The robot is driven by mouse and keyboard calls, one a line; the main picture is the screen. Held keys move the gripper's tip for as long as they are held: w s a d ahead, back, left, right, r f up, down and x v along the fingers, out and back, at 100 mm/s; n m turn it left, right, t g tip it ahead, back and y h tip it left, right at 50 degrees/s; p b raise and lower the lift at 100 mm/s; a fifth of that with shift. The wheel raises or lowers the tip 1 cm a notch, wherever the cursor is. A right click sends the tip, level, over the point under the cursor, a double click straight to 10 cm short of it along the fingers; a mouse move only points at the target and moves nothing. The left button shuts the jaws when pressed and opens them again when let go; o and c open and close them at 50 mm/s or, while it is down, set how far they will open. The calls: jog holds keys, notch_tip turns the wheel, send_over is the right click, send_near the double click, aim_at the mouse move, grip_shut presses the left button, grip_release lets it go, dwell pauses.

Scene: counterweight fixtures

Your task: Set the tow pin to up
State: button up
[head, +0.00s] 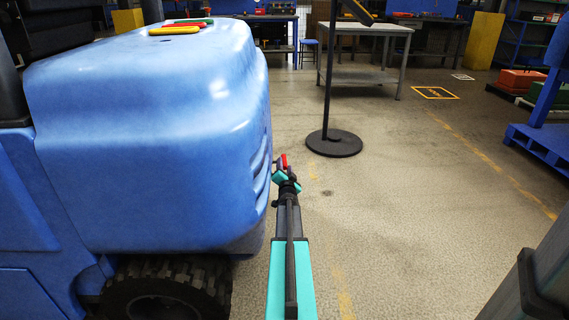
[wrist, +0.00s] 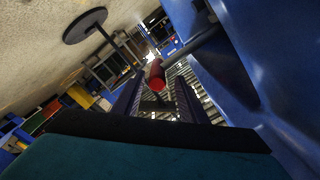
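The tow pin (wrist: 157,75) shows in the wrist view as a red grip on a dark bar that runs up and right to the blue vehicle body (wrist: 245,70). In the head view a bit of red (head: 284,161) shows at my gripper (head: 283,176), beside the counterweight's right side. In the wrist view my gripper (wrist: 158,82) has its two dark fingers apart, one on each side of the red grip. I see gaps beside it and no clear contact. The pin's mount is not clearly visible.
The blue counterweight (head: 150,130) fills the left, with a tyre (head: 165,290) below. Red, green and yellow items (head: 180,28) lie on top. A black stand (head: 334,143) is ahead, before a workbench (head: 365,75). A blue rack (head: 545,145) is at right.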

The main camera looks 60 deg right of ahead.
jog(key=p+v, duration=0.1)
jog(key=v, duration=0.6)
dwell(0.8)
